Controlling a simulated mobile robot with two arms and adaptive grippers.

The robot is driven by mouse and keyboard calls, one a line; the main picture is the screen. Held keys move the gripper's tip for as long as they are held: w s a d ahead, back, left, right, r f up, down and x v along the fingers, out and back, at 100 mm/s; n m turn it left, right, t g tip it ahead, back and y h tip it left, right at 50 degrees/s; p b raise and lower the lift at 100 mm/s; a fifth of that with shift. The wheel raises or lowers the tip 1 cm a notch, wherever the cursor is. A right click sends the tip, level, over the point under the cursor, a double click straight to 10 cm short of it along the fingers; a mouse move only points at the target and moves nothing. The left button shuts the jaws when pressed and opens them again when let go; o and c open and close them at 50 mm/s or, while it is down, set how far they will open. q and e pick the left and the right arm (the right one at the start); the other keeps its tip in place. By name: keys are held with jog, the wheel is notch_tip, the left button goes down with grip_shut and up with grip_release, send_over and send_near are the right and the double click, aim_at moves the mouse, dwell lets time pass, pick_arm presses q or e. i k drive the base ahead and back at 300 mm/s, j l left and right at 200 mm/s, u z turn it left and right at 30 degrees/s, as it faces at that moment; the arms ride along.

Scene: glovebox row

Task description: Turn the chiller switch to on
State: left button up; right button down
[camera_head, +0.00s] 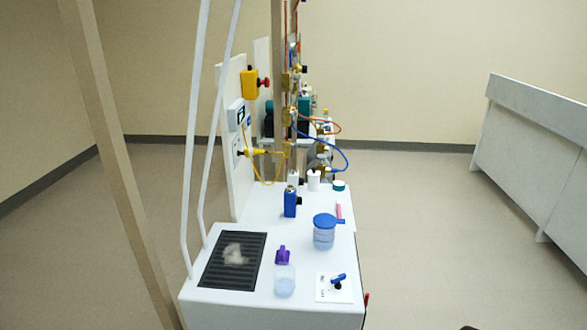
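A blue lever-like handle (338,280) sits on a small white plate (321,294) at the front right corner of the white bench top. It looks like a rotary switch, and the plate has small dark marks too small to read. I cannot tell for sure whether this is the chiller switch or which position it is in. A yellow box with a red knob (264,82) is on the upright white panel at the back left.
The white bench (270,304) carries a black ribbed mat (216,274), a blue-lidded jar (324,238), a purple-topped bottle (285,282) and a blue device (290,204). Tubing and fittings crowd the back. White bars rise at the left. Floor (440,230) is clear to the right.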

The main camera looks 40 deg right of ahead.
aim_at(340, 278)
jog(key=z, duration=1.65)
jog(key=l+u, duration=0.3)
jog(key=l, duration=0.5)
jog(key=k+l+u, duration=0.1)
jog(key=l+u, duration=0.15)
jog(key=l, duration=0.55)
